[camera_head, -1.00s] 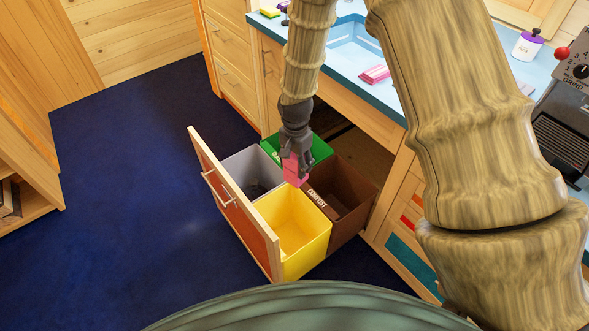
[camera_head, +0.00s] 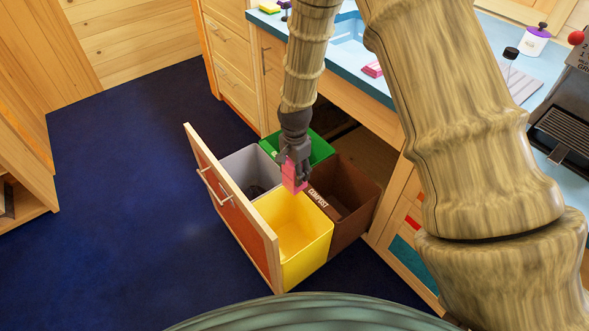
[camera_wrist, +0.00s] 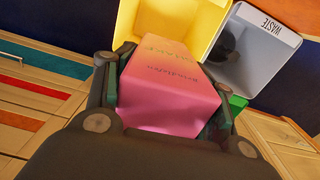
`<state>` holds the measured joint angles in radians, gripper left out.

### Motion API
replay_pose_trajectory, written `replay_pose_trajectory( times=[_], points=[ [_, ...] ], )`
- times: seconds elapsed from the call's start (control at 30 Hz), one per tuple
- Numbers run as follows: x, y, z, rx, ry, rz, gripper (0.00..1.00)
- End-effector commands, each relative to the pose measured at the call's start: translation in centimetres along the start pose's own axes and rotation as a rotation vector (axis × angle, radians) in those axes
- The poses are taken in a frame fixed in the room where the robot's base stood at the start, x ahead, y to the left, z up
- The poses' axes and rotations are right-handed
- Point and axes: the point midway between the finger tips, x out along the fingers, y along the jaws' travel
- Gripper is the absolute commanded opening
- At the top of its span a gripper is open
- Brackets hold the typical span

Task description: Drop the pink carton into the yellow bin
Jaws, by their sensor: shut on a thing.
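My gripper (camera_head: 295,172) is shut on the pink carton (camera_head: 291,178). In the head view the carton hangs over the back part of the yellow bin (camera_head: 303,237), near where the bins meet. In the wrist view the carton (camera_wrist: 165,92) fills the space between the two fingers of my gripper (camera_wrist: 163,100). The yellow bin (camera_wrist: 182,18) lies beyond the carton in that view, and its opening is partly hidden by it. In the head view the yellow bin looks empty inside.
An open drawer (camera_head: 222,190) holds the bins: grey (camera_head: 240,162) with something dark inside, green (camera_head: 316,146) and brown compost (camera_head: 352,182). A counter (camera_head: 265,25) with a sink stands behind, bearing a pink item (camera_head: 373,68). Blue floor (camera_head: 120,190) is clear on the left.

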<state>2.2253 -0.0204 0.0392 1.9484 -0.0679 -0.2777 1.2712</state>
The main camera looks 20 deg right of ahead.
Motion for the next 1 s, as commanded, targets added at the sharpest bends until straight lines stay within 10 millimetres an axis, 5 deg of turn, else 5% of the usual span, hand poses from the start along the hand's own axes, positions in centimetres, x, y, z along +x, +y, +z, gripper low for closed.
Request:
replay_pose_trajectory(
  times=[0.3,0.33,0.47,1.0],
  points=[
    [0.3,0.0,0.0,0.0,0.0,0.0,0.38],
    [0.3,0.0,0.0,0.0,0.0,0.0,0.56],
    [0.3,0.0,0.0,0.0,0.0,0.0,0.8],
    [-1.0,-0.1,0.0,0.0,0.001,-0.002,0.8]
  ],
)
